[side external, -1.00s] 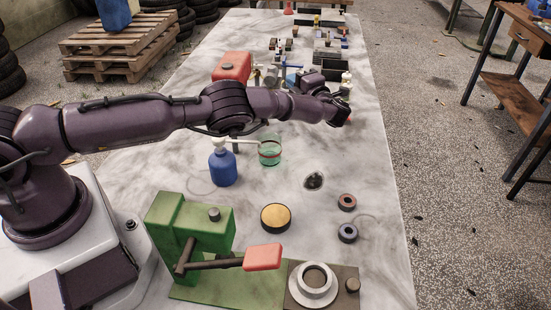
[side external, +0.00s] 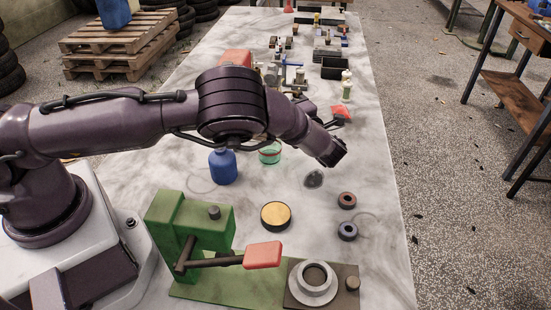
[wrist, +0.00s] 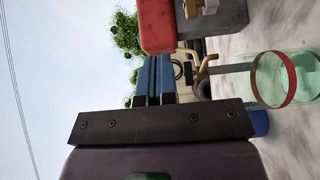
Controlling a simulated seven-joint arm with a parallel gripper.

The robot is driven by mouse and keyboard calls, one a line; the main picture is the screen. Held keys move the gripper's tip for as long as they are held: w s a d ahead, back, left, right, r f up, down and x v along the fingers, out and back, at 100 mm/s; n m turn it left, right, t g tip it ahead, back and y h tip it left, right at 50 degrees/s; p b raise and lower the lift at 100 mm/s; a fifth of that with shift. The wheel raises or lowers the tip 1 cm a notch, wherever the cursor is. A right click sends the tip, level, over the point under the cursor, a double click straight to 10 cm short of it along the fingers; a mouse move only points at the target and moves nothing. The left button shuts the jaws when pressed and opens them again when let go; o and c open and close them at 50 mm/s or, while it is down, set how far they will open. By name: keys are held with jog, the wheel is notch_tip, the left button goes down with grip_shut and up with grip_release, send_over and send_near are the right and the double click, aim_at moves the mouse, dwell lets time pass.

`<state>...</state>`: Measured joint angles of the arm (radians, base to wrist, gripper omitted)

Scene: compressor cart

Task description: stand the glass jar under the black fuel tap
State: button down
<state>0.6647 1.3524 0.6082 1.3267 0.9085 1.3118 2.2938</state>
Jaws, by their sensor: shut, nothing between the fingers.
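The glass jar (side external: 269,154) is clear greenish with a red rim. It stands upright on the table behind my forearm, its upper part partly hidden. In the wrist view, which is turned sideways, the jar (wrist: 300,78) is at the right edge with its rim facing left. My gripper (side external: 338,158) is in the air to the right of the jar, apart from it. Its blue fingers (wrist: 153,65) are together and empty in the wrist view. A red tank (side external: 235,57) is mostly hidden behind my arm.
A blue bottle (side external: 223,168) stands left of the jar. A gold-topped round tin (side external: 276,216), two dark rings (side external: 346,200) and a green press (side external: 190,235) with a red handle pad (side external: 263,255) are in front. Several small items crowd the far table. The right side is mostly clear.

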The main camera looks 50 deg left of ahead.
aim_at(279, 149)
jog(key=s+d, duration=0.5)
jog(key=s, duration=0.1)
jog(key=f, duration=0.9)
jog(key=shift+a+f, duration=0.2)
jog(key=shift+f, duration=0.2)
jog(key=shift+w+f, duration=0.15)
jog(key=shift+f, duration=0.05)
jog(key=shift+w+a, duration=0.25)
jog(key=shift+w, duration=0.05)
jog(key=shift+w+a+r, duration=0.1)
jog(key=shift+w+a, duration=1.1)
jog(key=shift+w, duration=0.25)
jog(key=shift+d, duration=0.15)
